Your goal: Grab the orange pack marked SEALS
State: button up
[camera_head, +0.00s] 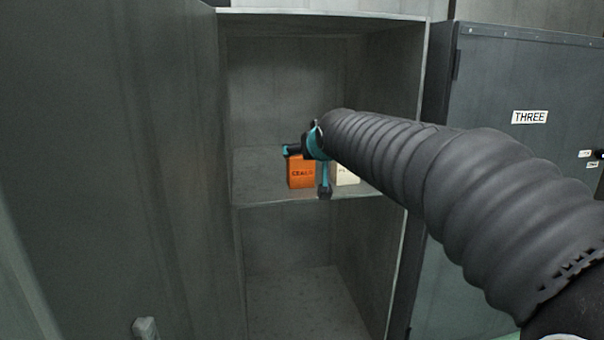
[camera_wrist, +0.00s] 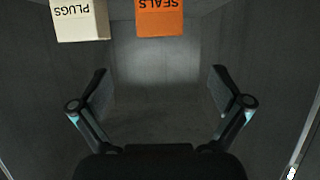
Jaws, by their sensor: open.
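In the wrist view the orange pack (camera_wrist: 160,17) is at the top edge, upside down and cut off by the frame. My gripper (camera_head: 308,170) is in front of the shelf. In the wrist view my gripper (camera_wrist: 161,85) is open, with nothing between its fingers; the pack lies above the gap between the fingertips, apart from them.
A cream pack marked PLUGS (camera_wrist: 80,20) stands beside the orange one, also partly visible in the head view (camera_head: 347,174). The cabinet shelf (camera_head: 262,188) has bare room to the left. Cabinet walls stand close on both sides. A closed door marked THREE (camera_head: 529,117) is at right.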

aim_at(300, 156)
jog(key=x, duration=1.3)
jog(key=shift+w+p, duration=0.3)
jog(key=c, duration=1.4)
